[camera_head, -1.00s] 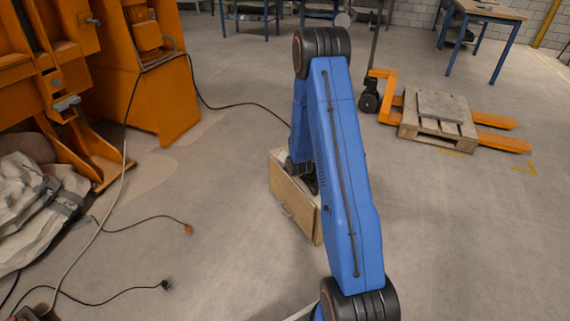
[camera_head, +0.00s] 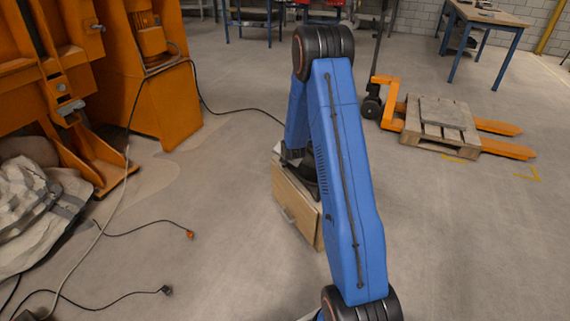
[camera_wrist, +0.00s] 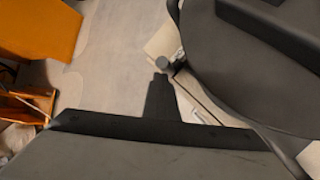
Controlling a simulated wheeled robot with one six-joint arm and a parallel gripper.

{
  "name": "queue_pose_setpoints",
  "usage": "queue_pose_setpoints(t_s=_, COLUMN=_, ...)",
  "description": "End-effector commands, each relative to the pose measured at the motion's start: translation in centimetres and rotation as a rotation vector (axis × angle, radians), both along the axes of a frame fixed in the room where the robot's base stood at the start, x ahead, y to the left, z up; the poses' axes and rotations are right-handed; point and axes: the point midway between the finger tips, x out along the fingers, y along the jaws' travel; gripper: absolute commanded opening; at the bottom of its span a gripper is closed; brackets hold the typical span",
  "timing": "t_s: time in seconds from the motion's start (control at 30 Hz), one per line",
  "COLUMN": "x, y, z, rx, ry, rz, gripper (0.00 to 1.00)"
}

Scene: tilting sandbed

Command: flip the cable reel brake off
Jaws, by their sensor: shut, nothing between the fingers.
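A large dark round body, which looks like the cable reel (camera_wrist: 265,75), fills the right of the wrist view. A small grey knob (camera_wrist: 162,63) on a short pale stem sits at its left edge; it looks like the brake lever's end. My gripper (camera_wrist: 160,82) is shut and empty, its fingertips just below the knob in the picture. I cannot tell whether they touch it. In the head view, dark parts show on top of the wooden box, largely behind my blue arm, and the brake cannot be made out there.
The wooden box (camera_head: 296,212) with a handle stands on the floor. An orange machine (camera_head: 165,105) is at the left, with loose cables and a crumpled sack (camera_head: 35,215) near it. A pallet (camera_head: 440,142) on an orange pallet truck stands at the right. Open floor lies between.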

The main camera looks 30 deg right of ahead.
Motion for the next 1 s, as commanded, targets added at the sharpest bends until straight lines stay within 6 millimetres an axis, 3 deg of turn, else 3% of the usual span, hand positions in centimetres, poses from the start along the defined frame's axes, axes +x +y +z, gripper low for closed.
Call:
queue_pose_setpoints(t_s=0.07, x=0.7, y=-0.1, z=0.4, rx=-0.001, ry=-0.003, rz=-0.001, gripper=0.00)
queue_pose_setpoints(t_s=1.0, x=0.4, y=0.0, z=1.8, rx=0.000, ry=-0.001, rz=-0.001, gripper=0.00)
